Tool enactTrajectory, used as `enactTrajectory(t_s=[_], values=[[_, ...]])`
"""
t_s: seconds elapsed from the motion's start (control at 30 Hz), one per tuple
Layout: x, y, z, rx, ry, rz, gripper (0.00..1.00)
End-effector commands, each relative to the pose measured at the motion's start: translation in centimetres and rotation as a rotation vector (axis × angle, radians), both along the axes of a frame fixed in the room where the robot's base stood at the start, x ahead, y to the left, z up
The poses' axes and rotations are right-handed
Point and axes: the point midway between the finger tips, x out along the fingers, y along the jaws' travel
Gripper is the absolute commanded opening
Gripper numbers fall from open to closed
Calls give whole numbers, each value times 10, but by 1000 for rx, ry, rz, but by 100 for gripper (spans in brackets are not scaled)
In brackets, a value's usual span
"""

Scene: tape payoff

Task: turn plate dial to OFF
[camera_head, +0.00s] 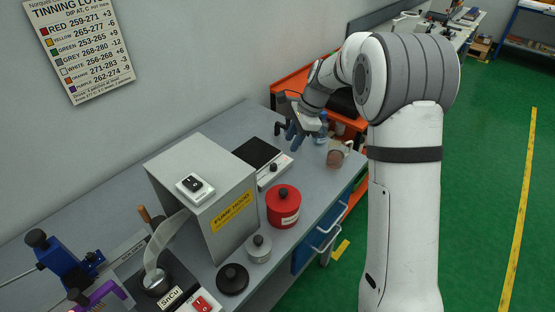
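The hot plate (250,150) is a flat unit with a black top on the grey bench, just behind and right of the fume hood. Its plate dial (273,167) is a small dark knob on the pale front panel; its markings are too small to read. My gripper (292,136), with blue-grey fingers, is above and to the right of the plate, apart from the dial. The fingers are small and overlap in this view, so I cannot tell how far apart they are. I see nothing clearly held.
The grey fume hood (202,195) stands left of the plate with a switch box (195,187) on top. A red lidded pot (284,205) stands in front of the dial. A small grey pot (259,248) stands nearer.

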Motion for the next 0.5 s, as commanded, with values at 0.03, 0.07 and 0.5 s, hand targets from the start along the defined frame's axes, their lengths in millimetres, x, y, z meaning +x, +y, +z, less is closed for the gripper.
enactTrajectory(t_s=[0.03, 0.07, 0.5], values=[[11, 7, -18, 12, 33, -44, 31], [17, 10, -25, 19, 49, -70, 31], [37, 35, -80, 48, 128, -194, 31]])
